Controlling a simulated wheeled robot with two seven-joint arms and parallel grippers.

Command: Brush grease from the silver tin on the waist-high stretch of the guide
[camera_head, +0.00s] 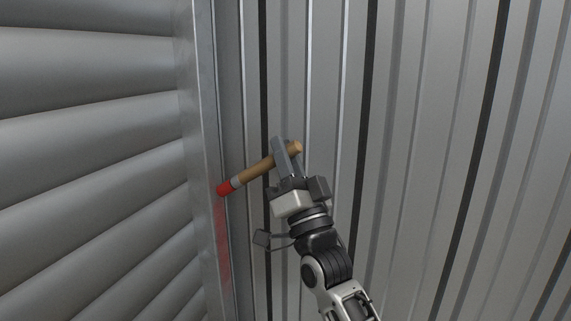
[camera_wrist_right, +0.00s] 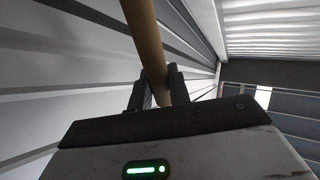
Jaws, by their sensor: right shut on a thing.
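My right gripper (camera_head: 287,160) is shut on the wooden handle of a brush (camera_head: 255,172). The brush points left, slightly downward, and its red tip (camera_head: 224,187) is at the metal guide (camera_head: 206,150); I cannot tell if they touch. A translucent red smear (camera_head: 222,240) runs down the guide below the tip. In the right wrist view the handle (camera_wrist_right: 147,42) passes between the two fingers (camera_wrist_right: 157,90). The silver tin is not in view. My left gripper is not in view.
A grey slatted shutter (camera_head: 90,150) fills the left side, beside the guide. A ribbed metal wall (camera_head: 430,140) stands behind my right arm and fills the right side. In the right wrist view a pale ribbed ceiling (camera_wrist_right: 275,28) shows at the upper right.

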